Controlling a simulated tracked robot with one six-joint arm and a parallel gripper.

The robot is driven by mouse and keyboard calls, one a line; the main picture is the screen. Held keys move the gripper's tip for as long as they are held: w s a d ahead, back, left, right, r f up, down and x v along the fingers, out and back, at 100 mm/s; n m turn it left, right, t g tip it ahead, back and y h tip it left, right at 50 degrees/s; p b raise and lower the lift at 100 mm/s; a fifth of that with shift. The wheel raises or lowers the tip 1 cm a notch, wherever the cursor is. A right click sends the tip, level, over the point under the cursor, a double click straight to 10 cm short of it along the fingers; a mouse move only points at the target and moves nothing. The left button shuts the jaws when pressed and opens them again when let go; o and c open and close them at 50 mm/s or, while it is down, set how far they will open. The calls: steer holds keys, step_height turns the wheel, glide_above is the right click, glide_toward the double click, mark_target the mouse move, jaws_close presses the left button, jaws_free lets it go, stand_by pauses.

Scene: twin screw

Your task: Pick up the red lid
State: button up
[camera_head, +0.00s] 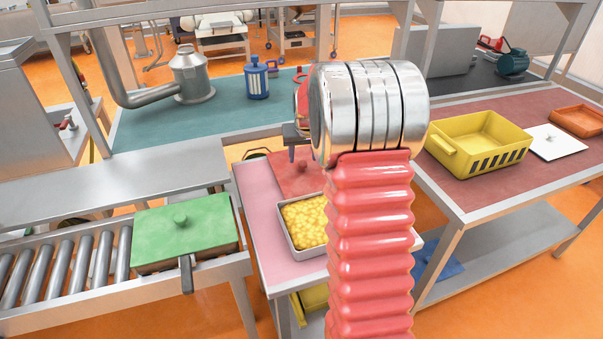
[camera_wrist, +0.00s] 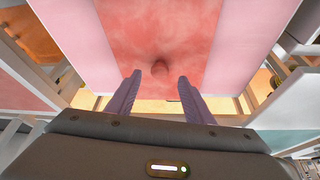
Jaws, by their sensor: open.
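The red lid (camera_head: 290,181) lies flat on the pink table behind the tray of yellow pieces. Its small round knob shows in the head view, and part of the lid is hidden behind my arm. In the wrist view the red lid (camera_wrist: 190,30) fills the middle, with its knob just beyond the fingertips and roughly between their lines. My gripper (camera_wrist: 157,82) is open and empty, its two fingers on either side of the knob's line. In the head view my gripper (camera_head: 291,152) is above the lid, mostly hidden by my arm.
A metal tray of yellow pieces (camera_head: 303,222) stands in front of the lid on the pink table (camera_head: 262,224). A green lidded box (camera_head: 186,232) sits on the rollers at left. A yellow crate (camera_head: 478,142) and a white lid (camera_head: 552,142) are on the right table.

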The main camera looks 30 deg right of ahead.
mark_target(302, 163)
steer(key=shift+x, duration=2.3)
steer(key=shift+c, duration=0.2)
jaws_close()
